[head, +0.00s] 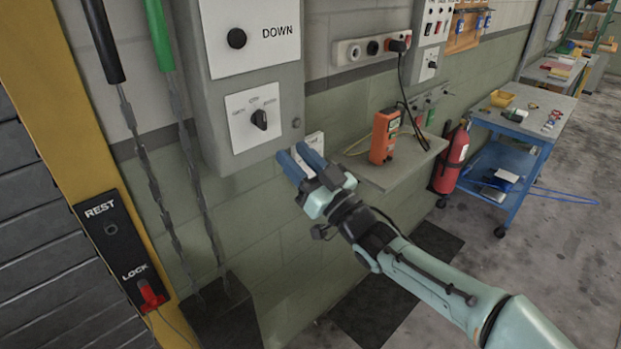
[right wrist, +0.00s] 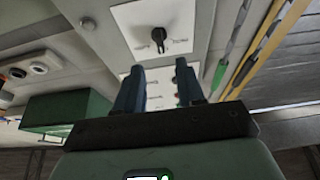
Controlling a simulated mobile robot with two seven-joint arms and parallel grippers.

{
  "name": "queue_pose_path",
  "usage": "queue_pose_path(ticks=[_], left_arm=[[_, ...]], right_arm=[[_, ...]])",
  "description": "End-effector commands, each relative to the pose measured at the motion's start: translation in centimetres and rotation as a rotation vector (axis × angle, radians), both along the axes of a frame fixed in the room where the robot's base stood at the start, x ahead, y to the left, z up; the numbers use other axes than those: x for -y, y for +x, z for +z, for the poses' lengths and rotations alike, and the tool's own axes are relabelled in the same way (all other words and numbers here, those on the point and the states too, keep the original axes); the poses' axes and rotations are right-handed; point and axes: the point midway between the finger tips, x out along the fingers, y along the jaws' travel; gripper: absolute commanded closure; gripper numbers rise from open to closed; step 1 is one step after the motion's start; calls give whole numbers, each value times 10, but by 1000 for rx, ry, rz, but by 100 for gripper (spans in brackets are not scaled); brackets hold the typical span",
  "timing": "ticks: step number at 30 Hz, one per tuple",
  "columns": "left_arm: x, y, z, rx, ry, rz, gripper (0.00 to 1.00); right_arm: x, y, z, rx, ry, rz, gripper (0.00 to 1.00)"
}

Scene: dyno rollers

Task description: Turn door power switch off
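A grey control box (head: 196,95) on the wall carries a black rotary switch (head: 259,119) on a white plate. Its small labels are hard to read. The switch also shows in the right wrist view (right wrist: 159,36), beyond my fingertips. Above it is a round black button (head: 236,38) beside the word DOWN. My right gripper (head: 299,159) is below and right of the rotary switch, apart from it. Its two blue fingers are spread with nothing held. A small white plate (head: 313,143) sits behind the fingers and shows between them in the wrist view (right wrist: 158,92). My left gripper is out of view.
Green and black handles (head: 159,32) with hanging chains are left of the box. A REST/LOCK panel (head: 118,248) is on the yellow door frame. An orange device (head: 384,136) stands on a shelf at right, near a fire extinguisher (head: 451,160) and blue cart (head: 523,135).

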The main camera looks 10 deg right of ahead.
Motion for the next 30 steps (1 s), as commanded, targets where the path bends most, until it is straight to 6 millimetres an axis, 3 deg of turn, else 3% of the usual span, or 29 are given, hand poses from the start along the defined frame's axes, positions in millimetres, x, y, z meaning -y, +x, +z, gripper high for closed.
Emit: queue_pose_path(ticks=[3, 9, 19, 22, 26, 29, 30], left_arm=[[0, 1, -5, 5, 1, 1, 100], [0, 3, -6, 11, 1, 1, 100], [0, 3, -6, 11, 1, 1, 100], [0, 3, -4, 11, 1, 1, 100], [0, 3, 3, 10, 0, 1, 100], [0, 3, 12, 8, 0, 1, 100], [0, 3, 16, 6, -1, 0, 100]], right_arm=[[12, -16, -9, 1, -1, -3, 62], [21, -28, -14, 0, 2, -1, 62], [22, -30, -15, -1, 1, -1, 62], [22, -25, -25, -25, -1, -5, 62], [26, -8, -74, -151, -7, -33, 62], [33, 7, -141, -317, -14, -70, 62], [36, 9, -171, -392, -16, -86, 62]])
